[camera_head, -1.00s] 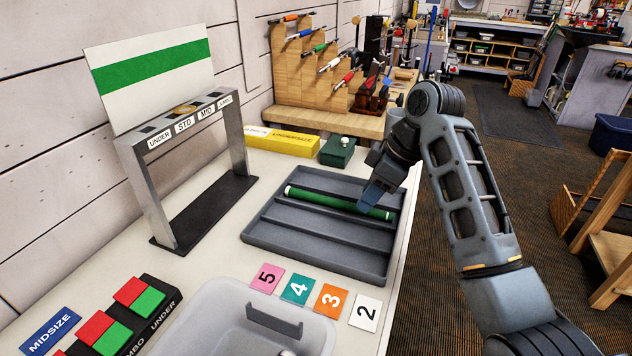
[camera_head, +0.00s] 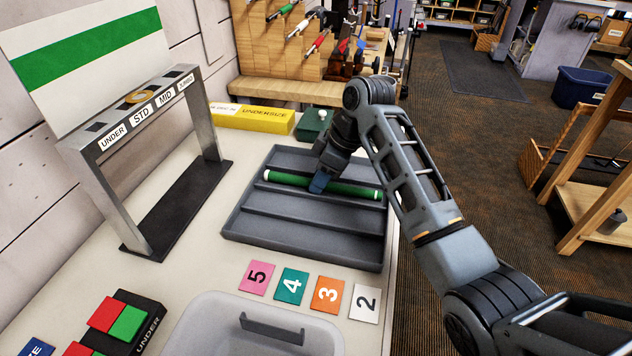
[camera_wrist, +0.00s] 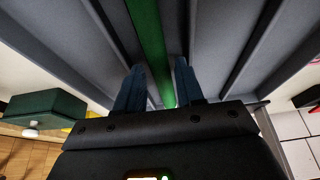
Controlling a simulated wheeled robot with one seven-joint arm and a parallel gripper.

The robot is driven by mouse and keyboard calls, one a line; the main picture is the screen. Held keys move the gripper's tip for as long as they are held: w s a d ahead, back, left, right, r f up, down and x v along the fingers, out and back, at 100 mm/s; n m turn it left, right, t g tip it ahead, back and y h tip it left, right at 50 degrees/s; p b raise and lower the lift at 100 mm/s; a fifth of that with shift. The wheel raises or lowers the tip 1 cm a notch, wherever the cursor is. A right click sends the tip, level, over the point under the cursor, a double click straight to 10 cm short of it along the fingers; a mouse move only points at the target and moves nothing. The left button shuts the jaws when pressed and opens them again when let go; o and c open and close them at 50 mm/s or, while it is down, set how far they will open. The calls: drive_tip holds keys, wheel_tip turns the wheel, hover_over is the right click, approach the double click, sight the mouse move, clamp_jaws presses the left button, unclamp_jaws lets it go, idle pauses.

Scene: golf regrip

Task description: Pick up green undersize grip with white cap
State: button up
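The green grip (camera_head: 350,189) lies across the back slot of the grey tray (camera_head: 300,247), with a white end (camera_head: 267,175) at its left and a pale right end. My gripper (camera_head: 319,184) is over the grip, near its middle. In the wrist view my gripper (camera_wrist: 160,75) is open, with one blue finger on each side of the green grip (camera_wrist: 148,35). I cannot tell whether the fingers touch it. The gripper hides a short part of the grip in the head view.
A grey bin (camera_head: 215,310) and numbered cards (camera_head: 292,285) are in front of the tray. A metal stand (camera_head: 205,120) is at left. A yellow box (camera_head: 250,117) and a green box (camera_head: 313,124) are behind the tray. The front tray slots are empty.

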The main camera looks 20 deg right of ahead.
sight(311, 179)
drive_tip(key=shift+a+f, duration=0.1)
drive_tip(key=shift+f, duration=0.05)
clamp_jaws()
idle(0.4)
drive_tip(key=shift+r, duration=0.6)
wheel_tip(311, 179, up, 3)
drive_tip(key=shift+f+b, duration=0.2)
drive_tip(key=shift+b, duration=0.1)
drive_tip(key=s+d+r+p, duration=0.3)
drive_tip(key=s+d+r, duration=0.3)
drive_tip(key=d, duration=0.3)
drive_tip(key=shift+s+d+r, duration=0.3)
drive_tip(key=shift+r, duration=0.3)
